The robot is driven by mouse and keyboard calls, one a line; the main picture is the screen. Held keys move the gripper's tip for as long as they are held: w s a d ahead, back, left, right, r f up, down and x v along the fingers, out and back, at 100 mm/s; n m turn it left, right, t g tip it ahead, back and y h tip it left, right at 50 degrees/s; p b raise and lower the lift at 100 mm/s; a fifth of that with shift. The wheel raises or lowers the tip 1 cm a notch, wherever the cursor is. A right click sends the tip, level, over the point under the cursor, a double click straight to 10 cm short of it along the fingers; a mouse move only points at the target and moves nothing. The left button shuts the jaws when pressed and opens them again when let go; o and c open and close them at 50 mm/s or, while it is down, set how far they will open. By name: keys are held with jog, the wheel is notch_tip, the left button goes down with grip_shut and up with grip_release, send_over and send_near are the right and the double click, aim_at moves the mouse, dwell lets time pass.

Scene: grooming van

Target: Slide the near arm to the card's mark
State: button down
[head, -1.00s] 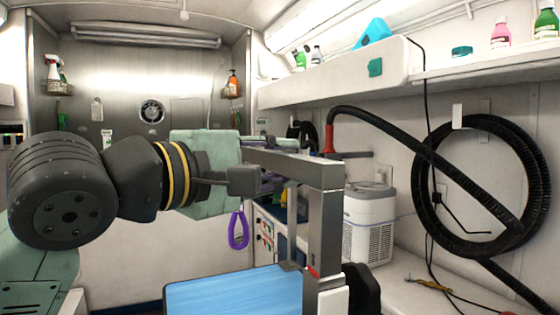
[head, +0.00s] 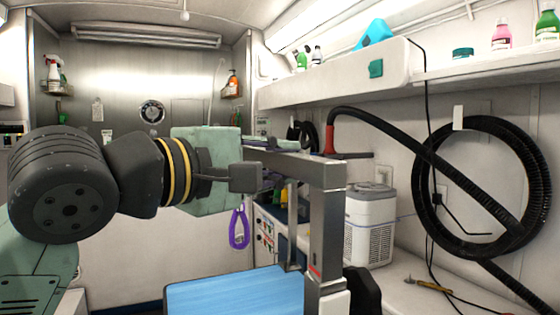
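The near arm (head: 326,230) is a grey metal post with a horizontal bar (head: 295,165) running left from its top. It stands at the near end of the blue table (head: 235,292). A small red mark (head: 314,270) shows low on the post. My gripper (head: 272,180) is at the left end of the bar, beyond my pale green wrist. The bar and wrist hide most of it, so its fingers and any contact are not clear. I cannot make out which card carries the mark.
A white ribbed-sided unit (head: 370,225) stands on the right counter behind the post. A black hose (head: 437,190) is coiled on the right wall and arches toward the post. A shelf (head: 330,80) with bottles runs above. Open floor is hardly visible.

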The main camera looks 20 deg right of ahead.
notch_tip(320, 180, up, 12)
jog(key=p, duration=0.5)
jog(key=shift+p, duration=0.35)
jog(key=c, duration=1.4)
grip_release()
jog(key=shift+f, duration=0.1)
jog(key=v, duration=1.2)
jog(key=shift+f, duration=0.15)
jog(key=shift+s, duration=0.1)
